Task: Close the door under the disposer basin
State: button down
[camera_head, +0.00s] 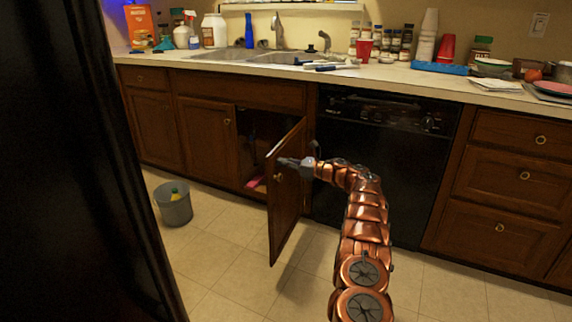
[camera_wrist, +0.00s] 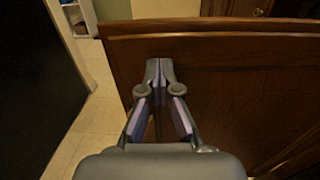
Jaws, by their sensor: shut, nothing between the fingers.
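The brown wooden door (camera_head: 286,205) under the sink stands open, swung out from the cabinet. A round knob (camera_head: 278,177) shows on it. The door (camera_wrist: 225,65) fills much of the wrist view. My gripper (camera_head: 284,161) is at the upper part of the door, near its top edge. In the wrist view my gripper (camera_wrist: 159,66) has its fingertips together, with nothing between them, in front of the door's face. I cannot tell whether they touch it. The double-basin sink (camera_head: 262,57) is in the counter above. The cabinet opening (camera_head: 252,150) is dark, with a pink item (camera_head: 255,181) at its bottom.
A black dishwasher (camera_head: 375,160) stands right of the opening, behind my arm. A grey bucket (camera_head: 174,205) sits on the floor at left. A large dark surface (camera_head: 70,160) blocks the left side. The tiled floor (camera_head: 230,265) before the door is clear.

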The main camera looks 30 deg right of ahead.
jog(key=shift+w+a, duration=0.15)
jog(key=shift+a, duration=0.05)
